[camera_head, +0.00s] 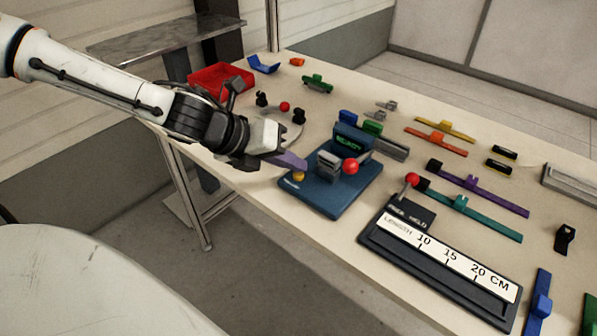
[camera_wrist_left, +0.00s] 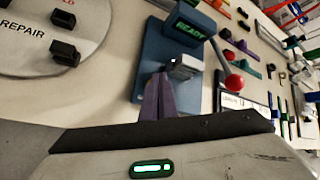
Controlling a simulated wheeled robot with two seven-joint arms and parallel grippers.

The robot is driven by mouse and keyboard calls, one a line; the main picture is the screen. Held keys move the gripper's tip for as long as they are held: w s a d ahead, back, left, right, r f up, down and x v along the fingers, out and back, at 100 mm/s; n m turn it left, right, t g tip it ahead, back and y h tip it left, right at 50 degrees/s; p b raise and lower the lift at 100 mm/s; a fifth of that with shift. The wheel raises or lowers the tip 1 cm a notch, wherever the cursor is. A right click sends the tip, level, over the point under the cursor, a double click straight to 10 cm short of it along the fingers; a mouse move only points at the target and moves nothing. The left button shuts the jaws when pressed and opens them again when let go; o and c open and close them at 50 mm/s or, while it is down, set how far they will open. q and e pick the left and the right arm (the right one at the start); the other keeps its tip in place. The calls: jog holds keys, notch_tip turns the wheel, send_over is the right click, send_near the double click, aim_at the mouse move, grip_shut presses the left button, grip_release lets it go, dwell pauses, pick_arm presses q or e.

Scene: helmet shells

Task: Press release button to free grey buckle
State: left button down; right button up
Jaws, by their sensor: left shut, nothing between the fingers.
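A blue release fixture (camera_head: 335,195) stands at the table's near edge, with a screen reading READY (camera_wrist_left: 190,31). A grey buckle (camera_head: 328,161) sits on the fixture; it also shows in the wrist view (camera_wrist_left: 184,68). A round yellow button (camera_head: 298,176) is on the fixture's front left part. A lever with a red ball (camera_head: 350,166) stands beside the buckle. My left gripper (camera_head: 303,164) is shut and empty, its purple fingers just above the button, by the buckle's left side. Contact cannot be told. In the wrist view the fingers (camera_wrist_left: 157,98) hide the button.
A length gauge (camera_head: 440,250) with a red-knobbed lever lies to the right. Several coloured straps (camera_head: 480,193) lie beyond it. A round repair plate (camera_head: 285,125) is behind my left gripper, and a red tray (camera_head: 220,78) is at the back left.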

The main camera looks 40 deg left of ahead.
pick_arm(q)
jog(key=shift+f, duration=0.1)
dwell(0.3)
jog(key=shift+r+p, duration=0.8)
jog(key=shift+r, duration=0.1)
notch_tip(320, 180, up, 5)
jog(key=p, duration=0.4)
jog(key=shift+p, duration=0.3)
jog(key=shift+s, duration=0.1)
dwell(0.3)
